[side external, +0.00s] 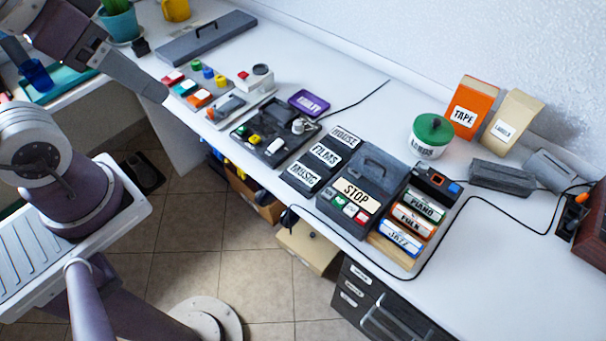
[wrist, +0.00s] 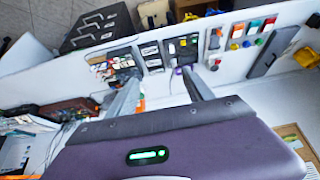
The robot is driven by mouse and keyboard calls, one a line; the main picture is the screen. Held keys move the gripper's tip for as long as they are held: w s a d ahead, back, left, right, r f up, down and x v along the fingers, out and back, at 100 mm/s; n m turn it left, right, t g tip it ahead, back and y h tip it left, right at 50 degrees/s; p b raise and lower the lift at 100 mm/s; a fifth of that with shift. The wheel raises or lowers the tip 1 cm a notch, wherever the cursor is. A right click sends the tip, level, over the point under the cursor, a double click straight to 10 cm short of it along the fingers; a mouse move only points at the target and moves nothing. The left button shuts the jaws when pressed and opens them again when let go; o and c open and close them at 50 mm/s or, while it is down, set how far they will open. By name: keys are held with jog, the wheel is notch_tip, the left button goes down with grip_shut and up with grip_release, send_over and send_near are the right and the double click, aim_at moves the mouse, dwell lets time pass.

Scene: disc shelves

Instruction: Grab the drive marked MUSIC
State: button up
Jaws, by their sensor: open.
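The drive marked MUSIC (side external: 303,175) is a dark flat block with a white label. It lies at the front of a row on the white table in the side view, with the FILMS drive (side external: 326,155) and the HOUSE drive (side external: 345,138) behind it. In the wrist view the labelled drives (wrist: 151,56) show small, beyond the fingertips, and their words cannot be read. My gripper (side external: 150,88) is at the upper left, well apart from the drives. Its two fingers are spread and empty in the wrist view (wrist: 160,77).
Right of the drives stand a dark STOP box (side external: 356,192) and a rack with PIANO, FOLK and JAZZ cases (side external: 407,220). To their left are a dark tray (side external: 275,133) and a purple labelled item (side external: 309,103). A black cable crosses the table; its right front is clear.

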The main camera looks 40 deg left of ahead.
jog(key=o, duration=0.7)
jog(key=shift+o, duration=0.2)
jog(key=shift+f, duration=0.1)
